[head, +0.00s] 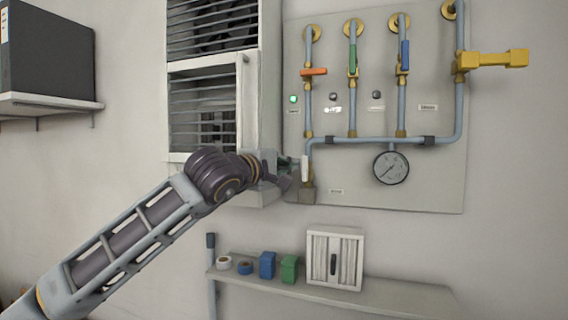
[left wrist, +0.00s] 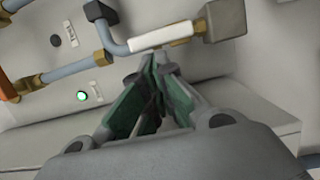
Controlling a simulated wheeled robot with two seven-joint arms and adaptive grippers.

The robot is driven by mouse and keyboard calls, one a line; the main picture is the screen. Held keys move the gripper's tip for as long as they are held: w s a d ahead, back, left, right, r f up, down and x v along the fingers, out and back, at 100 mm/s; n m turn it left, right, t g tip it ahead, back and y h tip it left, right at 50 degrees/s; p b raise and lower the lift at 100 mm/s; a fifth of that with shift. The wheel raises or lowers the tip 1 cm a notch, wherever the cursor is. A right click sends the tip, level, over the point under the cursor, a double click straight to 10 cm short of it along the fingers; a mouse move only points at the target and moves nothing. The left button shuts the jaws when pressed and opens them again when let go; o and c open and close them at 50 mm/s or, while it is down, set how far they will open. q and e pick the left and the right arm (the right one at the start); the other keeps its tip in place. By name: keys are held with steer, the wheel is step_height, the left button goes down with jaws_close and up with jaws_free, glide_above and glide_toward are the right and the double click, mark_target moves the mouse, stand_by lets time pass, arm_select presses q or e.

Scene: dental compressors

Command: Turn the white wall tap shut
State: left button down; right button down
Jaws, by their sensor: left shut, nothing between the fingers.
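The white wall tap (head: 305,167) is a small white lever at the lower left of the pipe panel, at the end of the blue pipe and just above a square brass-grey block. In the head view its handle stands upright, in line with the pipe. In the left wrist view the white handle (left wrist: 161,35) lies across the top, between the pipe and the block (left wrist: 225,19). My left gripper (head: 286,174) is beside the tap on its left. Its green-padded fingers (left wrist: 158,62) are shut and empty, with the tips close to the handle; I cannot tell whether they touch. My right gripper is not in view.
The panel (head: 440,180) also carries orange, green, blue and yellow tap handles and a round gauge (head: 391,168). A louvred cabinet (head: 203,108) stands left of the panel. A shelf (head: 390,295) below holds tape rolls, small boxes and a white case (head: 335,257).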

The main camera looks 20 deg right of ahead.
arm_select(q)
steer(key=shift+s+d+r+m, duration=0.1)
steer(key=shift+d+r+m, duration=0.05)
steer(key=shift+m, duration=0.35)
stand_by(0.6)
